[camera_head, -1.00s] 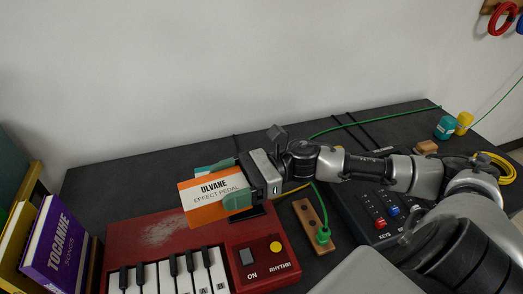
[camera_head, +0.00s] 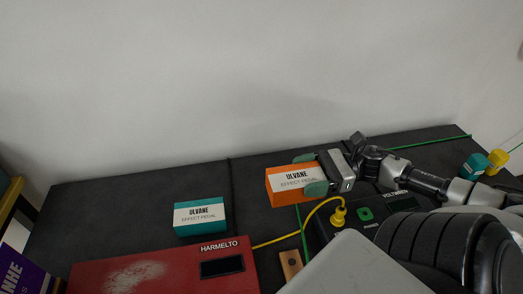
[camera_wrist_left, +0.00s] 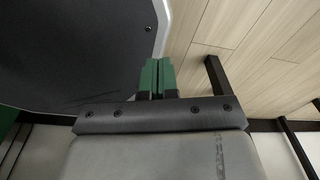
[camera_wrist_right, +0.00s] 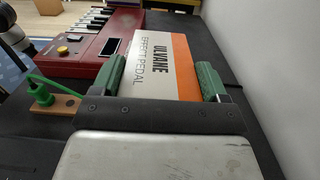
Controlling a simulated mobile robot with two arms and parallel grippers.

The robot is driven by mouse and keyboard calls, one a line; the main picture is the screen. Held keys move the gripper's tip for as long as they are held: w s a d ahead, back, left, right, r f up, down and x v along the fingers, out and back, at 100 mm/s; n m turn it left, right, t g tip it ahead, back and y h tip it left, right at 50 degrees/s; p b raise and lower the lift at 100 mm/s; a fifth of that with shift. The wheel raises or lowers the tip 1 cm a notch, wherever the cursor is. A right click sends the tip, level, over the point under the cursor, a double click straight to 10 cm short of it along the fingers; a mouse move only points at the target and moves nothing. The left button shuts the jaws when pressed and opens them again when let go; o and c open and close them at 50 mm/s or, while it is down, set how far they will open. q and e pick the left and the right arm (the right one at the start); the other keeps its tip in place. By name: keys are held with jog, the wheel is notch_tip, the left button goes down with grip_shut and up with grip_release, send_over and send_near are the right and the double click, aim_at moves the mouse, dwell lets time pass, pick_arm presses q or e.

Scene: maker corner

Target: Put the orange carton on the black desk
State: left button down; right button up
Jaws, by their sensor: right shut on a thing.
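The orange carton (camera_head: 291,184), with a white "ULVANE EFFECT PEDAL" label, is between the fingers of my right gripper (camera_head: 309,174). The gripper is shut on it from two sides, as the right wrist view shows the carton (camera_wrist_right: 160,60) between both green fingers. It is over the rear part of the black desk (camera_head: 120,215). I cannot tell whether its underside touches the desk. My left gripper (camera_wrist_left: 158,62) shows only in the left wrist view, with its fingers together and empty, away from the desk top.
A teal carton (camera_head: 200,217) stands left of the orange one. The red keyboard (camera_head: 165,268) lies in front. A black device with a yellow plug (camera_head: 339,214) and cable is close at right. Desk is bare between the two cartons and at the far left.

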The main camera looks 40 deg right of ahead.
jog(key=shift+d, duration=0.5)
jog(key=shift+w+f, duration=0.25)
jog(key=shift+w, duration=0.05)
jog(key=w+f+b, duration=0.2)
jog(key=w, duration=0.1)
jog(key=w+a+f+b, duration=0.1)
jog(key=w+f, duration=0.1)
jog(key=w, duration=0.2)
jog(key=w+f+b, duration=0.2)
jog(key=w, duration=0.1)
jog(key=shift+w+a+b, duration=0.15)
jog(key=shift+a+b, duration=0.15)
jog(key=shift+a, duration=0.05)
jog(key=shift+w+a+f, duration=0.1)
jog(key=shift+w+f, duration=0.1)
jog(key=shift+f+b, duration=0.3)
jog(key=shift+f, duration=1.65)
pick_arm(q)
jog(key=w+d+f, duration=0.1)
jog(key=w+f, duration=0.1)
jog(key=w, duration=0.4)
jog(key=shift+w+d+f, duration=0.25)
jog(key=shift+w+d, duration=0.05)
jog(key=shift+w, duration=0.1)
jog(key=shift+w, duration=0.15)
